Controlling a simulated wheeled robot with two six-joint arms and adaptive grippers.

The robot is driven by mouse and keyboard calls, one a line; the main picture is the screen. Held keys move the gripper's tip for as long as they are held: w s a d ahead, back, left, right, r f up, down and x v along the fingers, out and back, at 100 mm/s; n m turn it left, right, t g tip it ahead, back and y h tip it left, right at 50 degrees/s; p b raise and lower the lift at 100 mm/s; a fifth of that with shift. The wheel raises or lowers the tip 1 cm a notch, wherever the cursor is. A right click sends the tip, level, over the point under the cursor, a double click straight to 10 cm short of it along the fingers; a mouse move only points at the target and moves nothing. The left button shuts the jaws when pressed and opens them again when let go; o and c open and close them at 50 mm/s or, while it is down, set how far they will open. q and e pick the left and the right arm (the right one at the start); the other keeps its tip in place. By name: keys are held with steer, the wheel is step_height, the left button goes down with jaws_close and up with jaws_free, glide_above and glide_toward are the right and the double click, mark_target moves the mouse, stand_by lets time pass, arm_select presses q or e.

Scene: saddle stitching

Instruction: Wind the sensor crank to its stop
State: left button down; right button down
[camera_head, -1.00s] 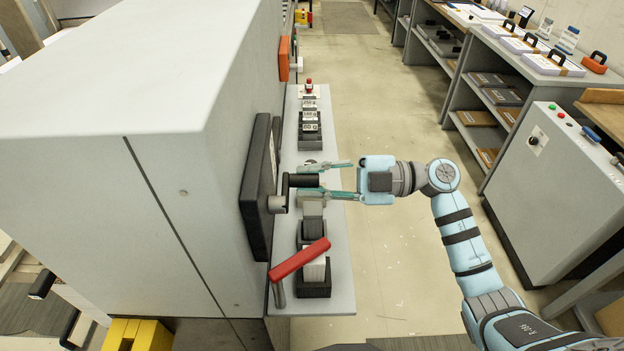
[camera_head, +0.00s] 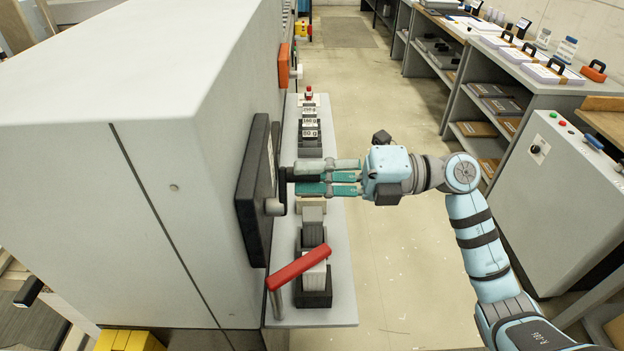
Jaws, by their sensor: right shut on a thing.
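The sensor crank (camera_head: 282,194) sticks out from a black panel (camera_head: 258,190) on the side of the big grey machine. It has a grey hub, a short dark arm and a dark handle pointing right, with the handle above the hub in the picture. My right gripper (camera_head: 308,177) reaches in from the right, shut on the crank handle. Its teal and grey fingers hide most of the handle. My left gripper is not in view.
A narrow grey shelf (camera_head: 341,275) runs along the machine below the gripper, with labelled blocks (camera_head: 310,132) at the back. A red lever (camera_head: 297,270) stands near its front. A grey control cabinet (camera_head: 548,205) is at right. The floor between is clear.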

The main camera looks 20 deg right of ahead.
steer(key=n+b, duration=0.1)
steer(key=s+n+b, duration=0.1)
steer(key=n, duration=0.1)
steer(key=shift+s+a, duration=0.1)
steer(key=shift+a, duration=0.05)
steer(key=shift+s+a+f+n+b, duration=0.15)
steer(key=shift+s+n+b, duration=0.5)
steer(key=shift+n+b, duration=0.8)
steer(key=shift+s+a+r+n+b, duration=0.15)
steer(key=shift+s+n+b, duration=0.45)
steer(key=shift+n+b, duration=0.9)
steer(key=shift+s+a+f+n+b, duration=0.2)
steer(key=shift+s+n+b, duration=0.45)
steer(key=shift+n+b, duration=0.8)
steer(key=shift+r+n, duration=0.1)
steer(key=shift+n, duration=0.3)
steer(key=c, duration=1.4)
jaws_free()
steer(key=shift+c, duration=0.2)
steer(key=shift+d, duration=0.1)
